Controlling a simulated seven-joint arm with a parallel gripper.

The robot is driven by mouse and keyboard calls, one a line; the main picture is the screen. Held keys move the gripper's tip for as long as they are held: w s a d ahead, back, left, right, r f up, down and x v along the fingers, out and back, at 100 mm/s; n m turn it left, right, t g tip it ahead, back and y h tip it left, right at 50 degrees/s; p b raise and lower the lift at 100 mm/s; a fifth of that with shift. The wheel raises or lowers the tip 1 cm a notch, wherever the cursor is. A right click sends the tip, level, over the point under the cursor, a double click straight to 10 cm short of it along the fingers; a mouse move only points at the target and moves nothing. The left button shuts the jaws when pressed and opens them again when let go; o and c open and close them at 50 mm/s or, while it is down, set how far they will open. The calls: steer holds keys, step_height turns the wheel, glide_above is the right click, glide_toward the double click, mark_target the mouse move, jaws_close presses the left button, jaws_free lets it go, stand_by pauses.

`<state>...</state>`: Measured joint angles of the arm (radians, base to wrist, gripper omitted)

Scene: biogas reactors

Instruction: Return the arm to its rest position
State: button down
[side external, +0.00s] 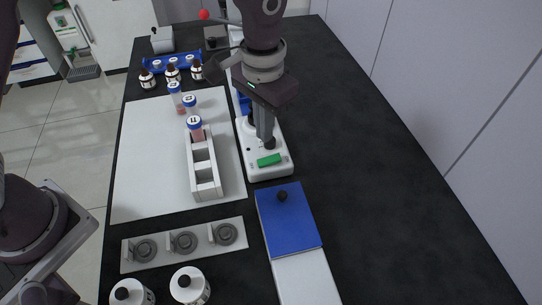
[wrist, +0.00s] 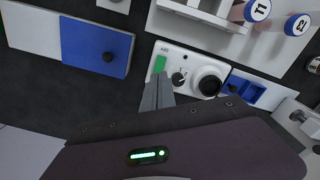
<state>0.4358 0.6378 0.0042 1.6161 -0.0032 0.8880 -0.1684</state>
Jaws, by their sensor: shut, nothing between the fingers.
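My gripper (side external: 264,138) points down over the white device with the green display (side external: 269,160). Its fingers are together with nothing between them. In the wrist view the closed fingers (wrist: 157,97) show just beside the device's front panel (wrist: 190,70), which carries a green display, a small dark knob and a larger round dark knob. I cannot tell whether the fingertips touch the device.
Left of the device, a white rack (side external: 204,171) holds a blue-capped tube on a pale mat (side external: 135,160). A blue-lidded box (side external: 289,222), a plate with round holders (side external: 184,243) and white bottles (side external: 190,287) stand nearer. The dark bench at right (side external: 400,200) is clear.

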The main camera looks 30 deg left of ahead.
stand_by(0.3)
steer(key=s+a+r+n+t, duration=0.1)
steer(key=s+a+r, duration=0.35)
steer(key=r, duration=0.25)
steer(key=s+a+r+t, duration=0.2)
steer(key=s+a+r, duration=0.1)
steer(key=a+r, duration=0.35)
steer(key=s+a+r+n+t, duration=0.1)
steer(key=s+a, duration=0.2)
steer(key=s, duration=0.4)
steer(key=s+a+r+n+t, duration=0.1)
steer(key=s+a, duration=0.2)
steer(key=s, duration=0.4)
steer(key=shift+s+a+t, duration=0.3)
steer(key=shift+s, duration=0.1)
